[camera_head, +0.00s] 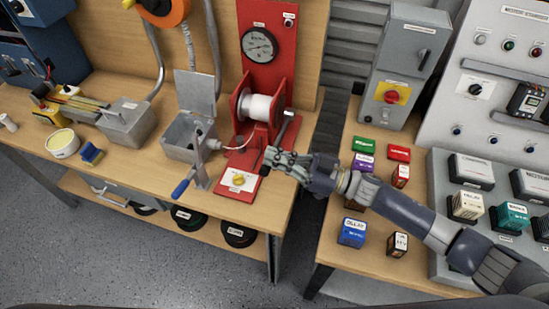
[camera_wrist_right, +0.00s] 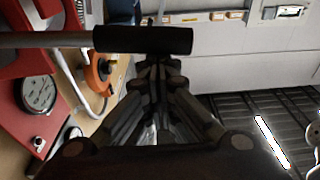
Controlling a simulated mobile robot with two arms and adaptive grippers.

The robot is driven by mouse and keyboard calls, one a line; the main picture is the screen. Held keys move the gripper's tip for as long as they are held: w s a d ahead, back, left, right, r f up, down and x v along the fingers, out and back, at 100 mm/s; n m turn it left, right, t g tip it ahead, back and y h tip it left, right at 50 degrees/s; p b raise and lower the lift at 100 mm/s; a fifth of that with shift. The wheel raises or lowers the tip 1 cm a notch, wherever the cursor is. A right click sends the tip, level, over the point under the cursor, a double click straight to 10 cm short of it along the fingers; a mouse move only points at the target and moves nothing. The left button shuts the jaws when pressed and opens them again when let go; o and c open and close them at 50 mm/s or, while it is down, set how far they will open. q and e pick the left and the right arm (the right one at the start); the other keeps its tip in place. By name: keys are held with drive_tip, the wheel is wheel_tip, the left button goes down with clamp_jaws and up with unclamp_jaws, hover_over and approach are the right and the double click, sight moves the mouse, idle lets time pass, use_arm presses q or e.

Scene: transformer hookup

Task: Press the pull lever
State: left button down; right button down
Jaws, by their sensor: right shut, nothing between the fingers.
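The pull lever, a grey rod (camera_head: 284,128) with a black grip, is on the right side of the red pull stand (camera_head: 268,75), beside a white spool. In the right wrist view its black grip (camera_wrist_right: 142,40) lies across the top of the picture, with the grey rod running off to the left. My right gripper (camera_head: 273,155) reaches in from the right, at the lever's lower end. In the wrist view its fingers (camera_wrist_right: 157,67) are together and empty, just below the grip. I cannot tell whether they touch it. My left gripper is not in view.
A grey box with a blue-handled lever (camera_head: 183,187) stands further left. The right bench holds small boxes, including a blue one (camera_head: 352,232); a gap separates the benches.

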drive_tip(key=b+v, duration=0.2)
drive_tip(key=v, duration=0.7)
drive_tip(key=shift+d+f, duration=0.25)
drive_tip(key=shift+f, duration=0.15)
